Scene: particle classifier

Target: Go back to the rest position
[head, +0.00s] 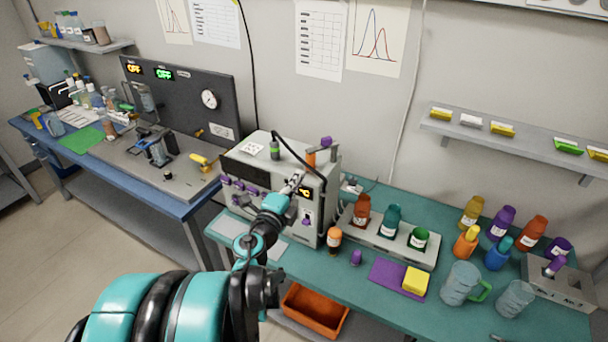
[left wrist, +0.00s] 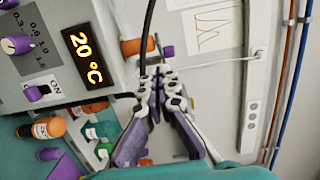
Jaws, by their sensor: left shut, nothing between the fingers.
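My left arm reaches up from the bottom of the head view. Its gripper (head: 292,184) is in front of the grey instrument box (head: 262,152), near the box's lit display. In the left wrist view the fingers (left wrist: 156,74) are shut together with nothing between them. The display (left wrist: 86,48) reads 20 °C there, and a purple knob (left wrist: 17,44) and an ON switch are beside it. I cannot tell whether the fingertips touch anything. My right gripper is not in view.
The green bench (head: 345,285) holds a rack of bottles (head: 385,240), a yellow sponge (head: 415,281) on a purple cloth and glass jugs (head: 461,284). An orange bin (head: 315,311) is below. A blue bench (head: 150,195) stands left. A dark cable arches over the box.

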